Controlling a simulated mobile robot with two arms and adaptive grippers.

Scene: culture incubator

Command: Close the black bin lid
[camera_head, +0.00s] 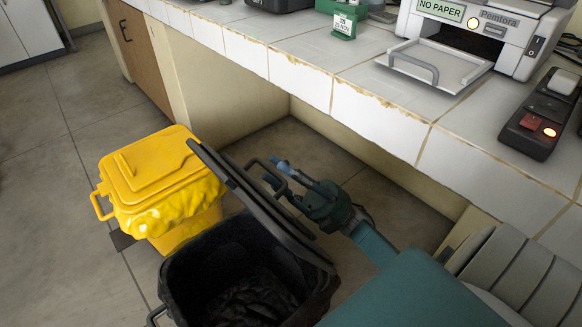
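The black bin (180,277) stands at the bottom centre, its lid open, so the dark lined inside shows. Its black lid (258,212) stands tilted up along the bin's right side, with a loop handle (256,163) on its far face. My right gripper (273,172) is behind the lid, close to the handle, with its two fingers apart. I cannot tell whether a finger touches the handle or lid. The lid hides part of the fingers. My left gripper is not in view.
A yellow bin (155,172) with its lid shut stands left of the black bin. A tiled counter (300,72) runs above on the right, carrying a printer (480,35), a green block (341,20) and a switch box (540,115). Floor at left is clear.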

